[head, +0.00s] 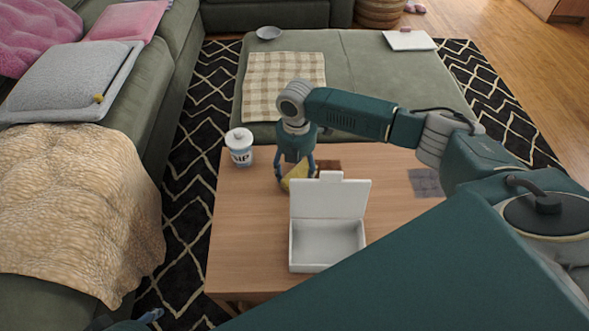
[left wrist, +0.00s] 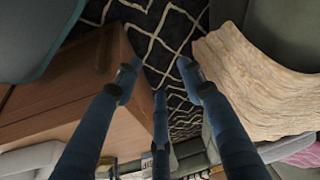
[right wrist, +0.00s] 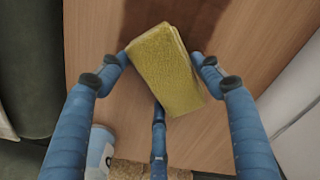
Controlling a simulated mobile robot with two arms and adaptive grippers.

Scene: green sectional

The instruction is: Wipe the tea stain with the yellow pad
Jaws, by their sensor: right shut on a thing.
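My right gripper (head: 295,172) is shut on the yellow pad (head: 297,174), over the far part of the wooden table (head: 250,235). In the right wrist view the pad (right wrist: 166,70) is tilted between the fingers; I cannot tell whether it touches the table. A dark brown stain (head: 329,165) lies just right of the pad, partly hidden by the white box's lid. It also shows as a brown patch (right wrist: 165,18) beyond the pad in the right wrist view. My left gripper (left wrist: 158,85) is open and empty, low beside the table's left side.
An open white box (head: 328,245) stands in front of the pad. A lidded white-and-blue jar (head: 240,148) is at the table's far left corner. A grey patterned square (head: 425,182) lies at the right. The green ottoman (head: 370,80) borders the table's far edge.

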